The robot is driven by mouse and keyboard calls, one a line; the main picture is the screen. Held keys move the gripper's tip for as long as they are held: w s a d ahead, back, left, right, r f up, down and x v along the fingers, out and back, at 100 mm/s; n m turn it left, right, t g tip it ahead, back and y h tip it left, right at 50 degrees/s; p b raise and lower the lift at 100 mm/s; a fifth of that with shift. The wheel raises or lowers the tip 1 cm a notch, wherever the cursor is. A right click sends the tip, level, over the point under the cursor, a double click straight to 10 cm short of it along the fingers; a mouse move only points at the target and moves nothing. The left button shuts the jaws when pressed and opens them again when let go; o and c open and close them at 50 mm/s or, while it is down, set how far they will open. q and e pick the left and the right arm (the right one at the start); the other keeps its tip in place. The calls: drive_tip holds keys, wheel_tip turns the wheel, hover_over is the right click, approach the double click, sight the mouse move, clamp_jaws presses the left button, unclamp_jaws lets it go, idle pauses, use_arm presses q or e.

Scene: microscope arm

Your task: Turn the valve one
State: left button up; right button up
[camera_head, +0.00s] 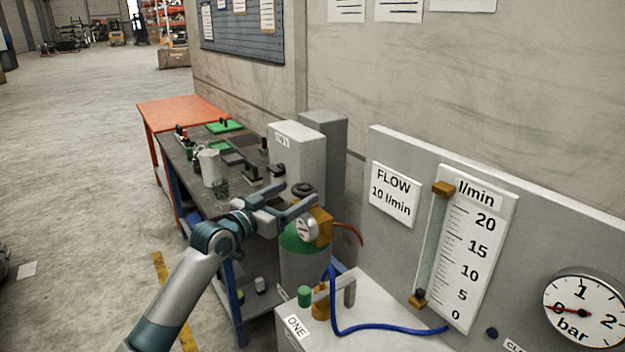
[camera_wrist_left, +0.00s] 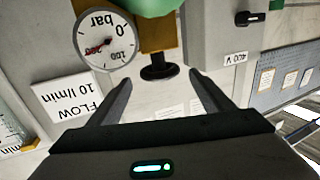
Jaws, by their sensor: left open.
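A dark handwheel (camera_head: 303,189) tops the brass valve body (camera_head: 321,224) on a green-shouldered cylinder (camera_head: 304,262); a round gauge sits on it. In the left wrist view, which is upside down, the black wheel (camera_wrist_left: 158,73) lies ahead between the fingers, apart from both. My left gripper (camera_head: 296,193) is open and empty at the wheel. A label "ONE" (camera_head: 297,326) is on a grey box, with a green knob (camera_head: 305,296) on a brass fitting behind it. My right gripper is not in view.
A panel carries a "FLOW 10 l/min" sign (camera_head: 394,194), a flow tube (camera_head: 433,240) with its float near the bottom, and a bar gauge (camera_head: 584,308) near 0. A blue hose (camera_head: 390,330) runs to the panel.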

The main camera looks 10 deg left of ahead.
sight(313, 183)
use_arm(q)
drive_tip(key=p+x, duration=0.1)
drive_tip(key=x, duration=0.5)
drive_tip(key=shift+w+d, duration=0.15)
drive_tip(key=shift+w, duration=0.2)
drive_tip(key=shift+x, duration=0.8)
drive_tip(key=shift+c, duration=0.4)
drive_tip(key=shift+p, duration=0.35)
drive_tip(key=c, duration=1)
